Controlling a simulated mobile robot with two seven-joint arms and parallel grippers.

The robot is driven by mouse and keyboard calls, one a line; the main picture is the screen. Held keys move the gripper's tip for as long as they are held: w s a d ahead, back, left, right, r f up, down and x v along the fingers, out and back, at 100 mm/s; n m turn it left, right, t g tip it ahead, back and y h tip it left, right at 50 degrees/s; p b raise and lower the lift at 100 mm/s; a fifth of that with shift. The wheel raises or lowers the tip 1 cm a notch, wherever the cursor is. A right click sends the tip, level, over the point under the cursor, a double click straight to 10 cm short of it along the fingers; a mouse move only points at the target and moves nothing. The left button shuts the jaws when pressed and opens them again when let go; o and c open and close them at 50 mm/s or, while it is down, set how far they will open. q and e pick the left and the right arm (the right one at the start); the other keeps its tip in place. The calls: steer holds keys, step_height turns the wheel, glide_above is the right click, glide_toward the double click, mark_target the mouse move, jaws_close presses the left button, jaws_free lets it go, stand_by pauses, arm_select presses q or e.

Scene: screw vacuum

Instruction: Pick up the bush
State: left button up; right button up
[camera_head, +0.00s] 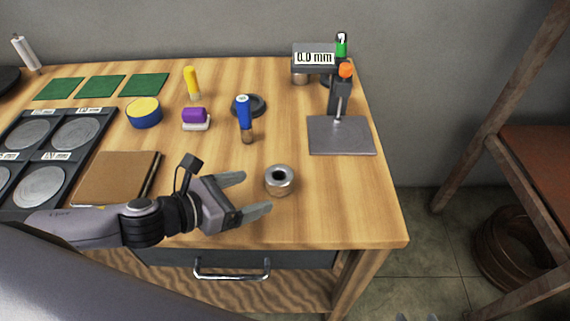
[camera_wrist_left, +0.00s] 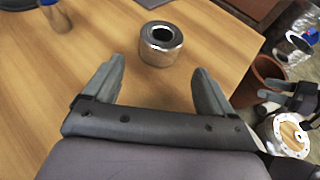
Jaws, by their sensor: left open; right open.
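The bush (camera_head: 279,182) is a short metal ring with a dark hole, standing upright on the wooden table near its front right. My left gripper (camera_head: 255,192) is open and empty, with its fingers pointing right towards the bush. In the left wrist view the bush (camera_wrist_left: 161,50) stands just ahead of the two fingertips, roughly between them. It looks apart from both fingers. My right gripper (camera_wrist_left: 268,101) shows at the right of the left wrist view, beyond the table edge and away from the bush.
A gauge stand (camera_head: 341,135) with a flat grey base stands behind and right of the bush. A blue-handled brush (camera_head: 244,115) stands behind it. A brown notebook (camera_head: 112,180) and a dark tray (camera_head: 60,147) lie left. The table's right edge is close, with clear wood around the bush.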

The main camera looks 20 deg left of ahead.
mark_target(273, 181)
arm_select(q)
steer(key=shift+x, duration=0.9)
steer(key=shift+r+p+x, duration=0.15)
steer(key=shift+r+x, duration=0.05)
steer(key=shift+x, duration=1.05)
steer(key=shift+r+p+x, duration=0.15)
steer(key=shift+r+x, duration=0.05)
steer(key=shift+x, duration=1.1)
steer(key=shift+w, duration=0.15)
steer(key=c, duration=1.4)
steer(key=shift+r, duration=0.15)
